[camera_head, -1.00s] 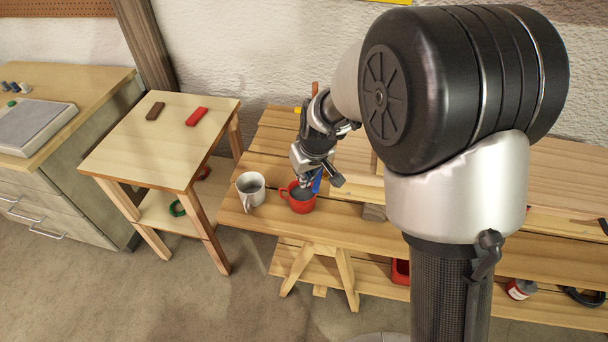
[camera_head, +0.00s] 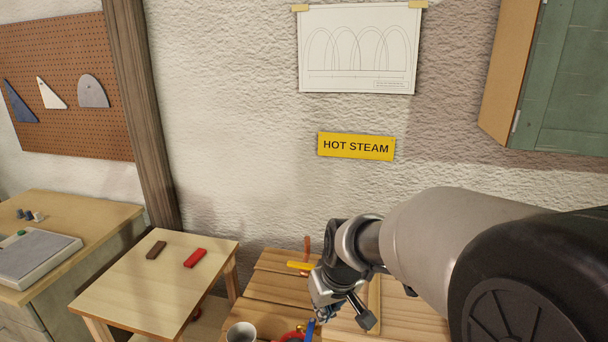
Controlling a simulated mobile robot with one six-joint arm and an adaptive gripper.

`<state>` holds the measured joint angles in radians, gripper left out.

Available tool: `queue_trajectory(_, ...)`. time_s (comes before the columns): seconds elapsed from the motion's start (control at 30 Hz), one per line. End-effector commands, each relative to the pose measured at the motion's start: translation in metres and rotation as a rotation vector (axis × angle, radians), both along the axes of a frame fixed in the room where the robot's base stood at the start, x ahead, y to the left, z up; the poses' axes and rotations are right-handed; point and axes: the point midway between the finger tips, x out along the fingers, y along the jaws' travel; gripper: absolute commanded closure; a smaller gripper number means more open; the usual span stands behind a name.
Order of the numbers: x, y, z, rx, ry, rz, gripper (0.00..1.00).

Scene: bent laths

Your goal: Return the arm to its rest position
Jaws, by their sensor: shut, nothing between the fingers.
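My gripper (camera_head: 326,312) is in the lower middle of the head view, at the end of my arm, over the slatted wooden bench (camera_head: 270,287). It is shut and holds nothing. The red mug (camera_head: 291,336) is just below and left of it, mostly cut off by the bottom edge. A small blue item (camera_head: 310,329) shows beside the mug and gripper; I cannot tell what it rests on. My forearm and a large dark joint fill the lower right and hide much of the bench.
A grey-white mug (camera_head: 241,333) stands on the bench left of the red one. A yellow "HOT STEAM" sign (camera_head: 356,147) hangs on the wall; a green cabinet (camera_head: 565,80) is upper right.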

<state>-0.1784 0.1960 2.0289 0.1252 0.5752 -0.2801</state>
Motion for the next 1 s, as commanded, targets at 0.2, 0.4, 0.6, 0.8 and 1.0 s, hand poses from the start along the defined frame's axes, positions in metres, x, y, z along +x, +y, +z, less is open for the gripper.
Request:
queue_trajectory(0.2,-0.086,-0.045,0.065,0.008,-0.026,-0.124,1.00)
queue_trajectory(0.4,-0.169,-0.077,0.088,0.009,-0.043,-0.241,1.00)
queue_trajectory(0.6,-0.229,-0.095,0.087,0.006,-0.055,-0.333,1.00)
queue_trajectory(0.8,-0.250,-0.101,0.082,0.004,-0.058,-0.368,1.00)
queue_trajectory(1.0,-0.250,-0.101,0.082,0.004,-0.058,-0.368,1.00)
